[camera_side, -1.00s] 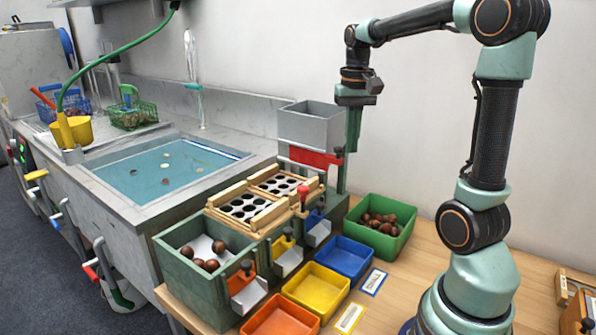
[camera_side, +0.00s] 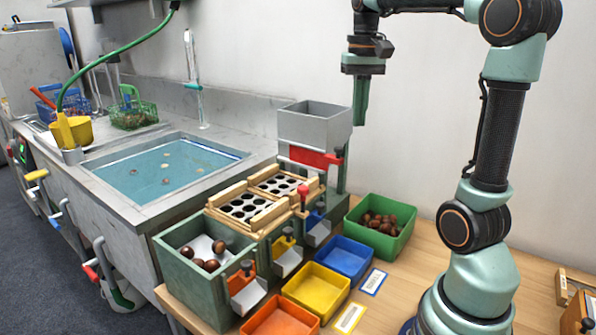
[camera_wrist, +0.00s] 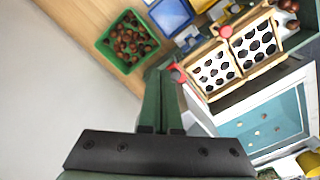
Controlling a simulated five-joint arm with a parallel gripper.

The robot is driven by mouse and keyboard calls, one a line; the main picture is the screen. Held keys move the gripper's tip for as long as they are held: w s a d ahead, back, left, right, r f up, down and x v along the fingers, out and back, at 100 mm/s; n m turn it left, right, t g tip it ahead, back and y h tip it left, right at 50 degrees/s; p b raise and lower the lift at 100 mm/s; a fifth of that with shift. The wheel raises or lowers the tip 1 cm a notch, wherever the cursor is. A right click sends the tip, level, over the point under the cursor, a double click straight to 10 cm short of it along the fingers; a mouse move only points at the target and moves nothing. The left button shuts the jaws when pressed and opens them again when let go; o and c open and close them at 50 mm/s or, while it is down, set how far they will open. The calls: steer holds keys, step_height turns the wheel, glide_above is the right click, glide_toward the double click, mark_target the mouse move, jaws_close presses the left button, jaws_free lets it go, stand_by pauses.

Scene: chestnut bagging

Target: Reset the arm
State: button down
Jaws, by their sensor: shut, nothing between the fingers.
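My gripper (camera_side: 361,112) hangs high at the upper middle of the side view, pointing down, with its green fingers together and nothing between them. It is above and behind the green bin of chestnuts, to the right of the grey hopper, in free air. In the wrist view my gripper (camera_wrist: 160,90) shows as two green fingers side by side, shut and empty. The fingertips are apart from everything below.
The green bin (camera_side: 397,245) holds chestnuts. Empty blue (camera_side: 343,257), yellow (camera_side: 316,290) and orange (camera_side: 280,320) trays stand in front. A water basin (camera_side: 165,170) is at left. Above the table is clear.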

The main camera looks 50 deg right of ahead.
stand_by(0.3)
steer(key=a+f+n+t, duration=0.2)
steer(key=a+f+n, duration=0.2)
steer(key=a, duration=0.5)
steer(key=s+a+f+n+t, duration=0.1)
steer(key=a+f+n+t, duration=0.2)
steer(key=a, duration=0.7)
steer(key=shift+f+n+t, duration=0.3)
steer(key=shift+f+n, duration=0.5)
steer(key=shift+n, duration=0.2)
